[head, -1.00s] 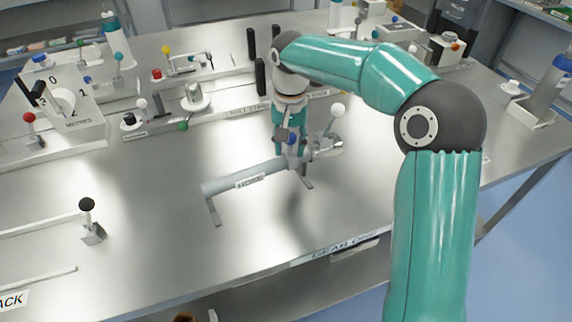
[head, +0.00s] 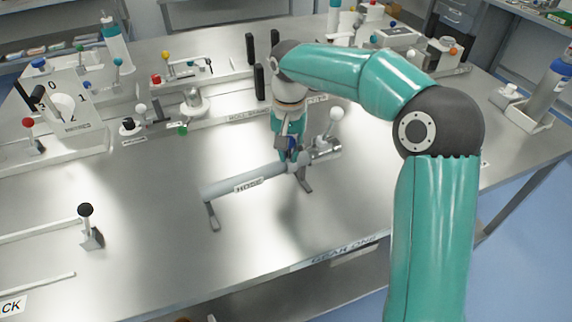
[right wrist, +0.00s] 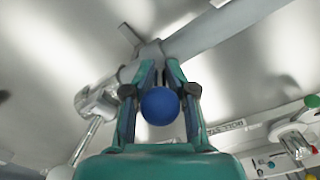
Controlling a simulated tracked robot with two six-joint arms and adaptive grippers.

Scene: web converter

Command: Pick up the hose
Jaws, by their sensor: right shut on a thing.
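The hose (head: 225,186) is a grey tube with a HOSE label, lying across low metal legs on the steel bench. Its right end meets a metal fitting (head: 325,150) with a white ball lever. My right gripper (head: 290,150) is over the tube near this fitting, pointing down. In the right wrist view, its fingers (right wrist: 159,85) flank a blue ball knob (right wrist: 160,106), with their tips at the tube (right wrist: 205,35). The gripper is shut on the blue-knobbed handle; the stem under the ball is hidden. My left gripper is not in view.
A black-knobbed lever (head: 88,228) stands at the front left of the bench. A numbered dial block (head: 60,110) and several small levers stand behind the hose. The bench top (head: 150,240) in front of the hose is clear.

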